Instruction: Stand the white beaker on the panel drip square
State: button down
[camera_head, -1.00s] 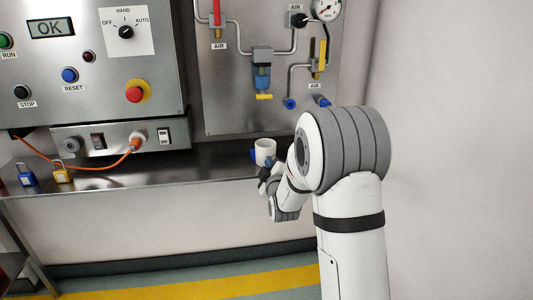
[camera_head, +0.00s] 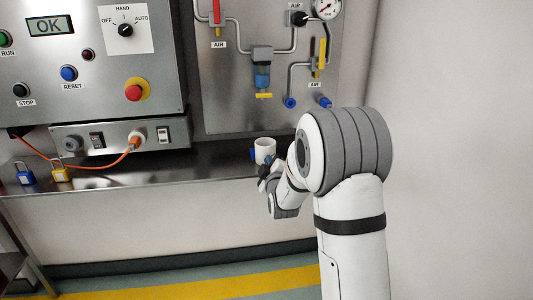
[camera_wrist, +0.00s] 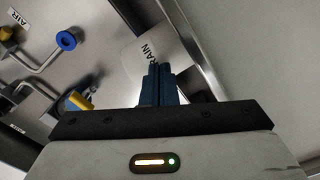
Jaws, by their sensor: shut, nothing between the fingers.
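The white beaker (camera_head: 265,147) stands upright at the right end of the metal shelf, below the air panel. My gripper (camera_head: 264,172) is just in front of it and low, partly hidden by my arm. A small blue patch shows at the beaker's left side; I cannot tell what it belongs to. In the wrist view my gripper (camera_wrist: 158,80) has its blue fingers shut together and empty. Just beyond them is a white surface with the letters "RAIN", probably the beaker (camera_wrist: 145,62); contact cannot be told. I cannot make out the drip square.
The metal shelf (camera_head: 205,165) is bare left of the beaker. A blue padlock (camera_head: 26,178) and a yellow padlock (camera_head: 61,174) lie at its left, near an orange cable (camera_head: 100,165). Pipes, valves and a filter (camera_head: 262,77) hang on the panel above.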

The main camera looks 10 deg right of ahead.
jog(key=shift+w, duration=0.25)
dwell(0.5)
jog(key=shift+w+b, duration=0.55)
jog(key=shift+w, duration=1.65)
jog(key=shift+s+r+b, duration=0.25)
jog(key=shift+s+b, duration=0.15)
jog(key=shift+s, duration=0.4)
jog(key=shift+s+r+b, duration=0.25)
jog(key=shift+s+b, duration=0.1)
jog(key=shift+s, duration=0.4)
jog(key=s+r+m+g+p, duration=0.4)
jog(key=s+r+p, duration=0.4)
jog(key=s, duration=0.6)
jog(key=s+r+m+g+p, duration=0.4)
jog(key=s+r+g+p, duration=0.2)
jog(key=s+p, duration=0.5)
jog(key=s+r+m+g+p, duration=0.4)
jog(key=s+r+p, duration=0.5)
jog(key=s, duration=0.9)
jog(key=shift+r+g+p, duration=0.4)
jog(key=shift+g+p, duration=0.25)
jog(key=shift+g, duration=0.05)
